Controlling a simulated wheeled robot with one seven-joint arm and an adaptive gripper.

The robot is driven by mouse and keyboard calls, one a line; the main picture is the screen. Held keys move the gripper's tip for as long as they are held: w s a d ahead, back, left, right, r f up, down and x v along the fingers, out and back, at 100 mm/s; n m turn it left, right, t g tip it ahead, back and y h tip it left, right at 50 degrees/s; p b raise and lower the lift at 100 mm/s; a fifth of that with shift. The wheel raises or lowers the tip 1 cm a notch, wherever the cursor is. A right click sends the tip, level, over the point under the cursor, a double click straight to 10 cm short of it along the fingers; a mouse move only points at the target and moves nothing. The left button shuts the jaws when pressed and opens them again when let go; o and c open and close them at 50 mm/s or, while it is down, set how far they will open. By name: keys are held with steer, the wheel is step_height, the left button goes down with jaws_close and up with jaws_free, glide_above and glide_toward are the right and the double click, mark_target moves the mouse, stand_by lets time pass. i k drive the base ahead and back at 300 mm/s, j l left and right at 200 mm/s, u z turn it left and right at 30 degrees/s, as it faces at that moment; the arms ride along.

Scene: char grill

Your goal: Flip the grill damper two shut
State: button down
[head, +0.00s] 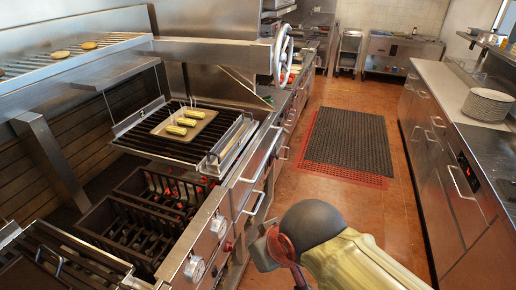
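The char grill (210,172) runs along the left side, with its steel front panel facing the aisle. Two round dials sit on the front panel, a nearer one (194,268) and a farther one (218,225). A small red knob (229,246) is beside them. I cannot tell which part of the front is damper two, or how it is set. My gripper (266,250) is at the bottom centre, to the right of the grill front and apart from the dials in the picture. My own arm hides part of it, and its fingers are not clear.
A tray (163,128) with corn sits on the far grate. A white handwheel (282,55) stands above the grill. Dark fire baskets (118,222) glow red inside. A steel counter (440,125) lines the right. The aisle floor holds a black mat (348,140).

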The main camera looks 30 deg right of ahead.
mark_target(276, 157)
steer(key=i+l, duration=0.3)
steer(key=l, duration=0.15)
steer(key=i+l, duration=0.6)
steer(key=l, duration=0.25)
steer(key=i+l, duration=0.3)
steer(key=l, duration=0.15)
steer(key=i+l+u, duration=0.1)
steer(key=i+l, duration=0.2)
steer(key=l, duration=0.15)
steer(key=i+l, duration=0.3)
steer(key=l, duration=0.15)
